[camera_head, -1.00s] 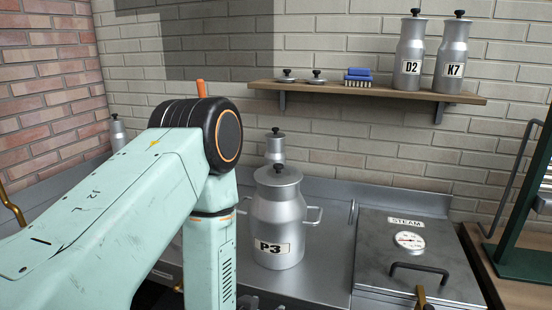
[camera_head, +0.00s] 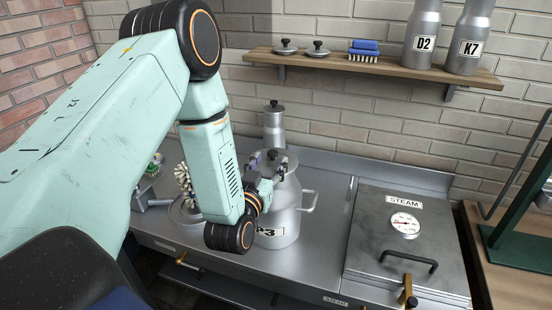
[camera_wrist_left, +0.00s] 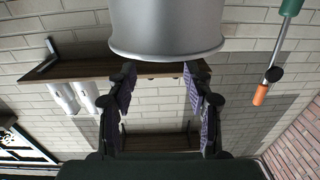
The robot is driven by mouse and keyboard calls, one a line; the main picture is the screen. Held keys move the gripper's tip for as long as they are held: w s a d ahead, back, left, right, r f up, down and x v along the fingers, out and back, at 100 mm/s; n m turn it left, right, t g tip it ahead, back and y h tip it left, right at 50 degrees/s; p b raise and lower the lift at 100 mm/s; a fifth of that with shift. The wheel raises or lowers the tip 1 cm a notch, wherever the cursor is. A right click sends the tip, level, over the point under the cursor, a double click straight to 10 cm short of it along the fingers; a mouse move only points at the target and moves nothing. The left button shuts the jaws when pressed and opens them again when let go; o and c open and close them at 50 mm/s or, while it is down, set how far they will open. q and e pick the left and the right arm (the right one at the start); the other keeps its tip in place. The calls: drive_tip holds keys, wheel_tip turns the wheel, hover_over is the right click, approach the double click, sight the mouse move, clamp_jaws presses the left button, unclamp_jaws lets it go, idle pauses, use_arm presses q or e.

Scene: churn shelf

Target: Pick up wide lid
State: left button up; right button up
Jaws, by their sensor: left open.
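My right gripper is not in view.
A smaller churn (camera_head: 273,128) stands behind P3. A steam box (camera_head: 390,235) is to the right. The wall shelf (camera_head: 380,68) holds two small lids (camera_head: 318,51), a blue brush (camera_head: 364,47) and churns D2 (camera_head: 421,35) and K7 (camera_head: 469,40). A scrub brush (camera_head: 184,185) stands left of my gripper.

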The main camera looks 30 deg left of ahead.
sight(270, 155)
use_arm(q)
drive_tip(key=shift+w+a+r, duration=0.1)
drive_tip(key=shift+w+a, duration=0.25)
drive_tip(key=shift+a, duration=0.3)
drive_tip(key=x, duration=0.1)
drive_tip(key=p+x, duration=0.1)
drive_tip(key=x, duration=0.2)
drive_tip(key=shift+w+d+f, duration=0.3)
drive_tip(key=shift+w+f, duration=0.05)
drive_tip(key=shift+w, duration=0.15)
drive_tip(key=shift+s+a+r, duration=0.1)
drive_tip(key=shift+s+a, duration=0.1)
drive_tip(key=shift+s, duration=0.1)
drive_tip(key=shift+s+a, duration=0.15)
drive_tip(key=shift+s, duration=0.05)
drive_tip(key=shift+c, duration=1.3)
drive_tip(key=shift+w+d, duration=0.3)
drive_tip(key=shift+w, duration=0.2)
drive_tip(key=c, duration=0.6)
drive_tip(key=shift+s+a, duration=0.15)
drive_tip(key=shift+s, duration=0.1)
clamp_jaws()
drive_tip(key=shift+s+a, duration=0.15)
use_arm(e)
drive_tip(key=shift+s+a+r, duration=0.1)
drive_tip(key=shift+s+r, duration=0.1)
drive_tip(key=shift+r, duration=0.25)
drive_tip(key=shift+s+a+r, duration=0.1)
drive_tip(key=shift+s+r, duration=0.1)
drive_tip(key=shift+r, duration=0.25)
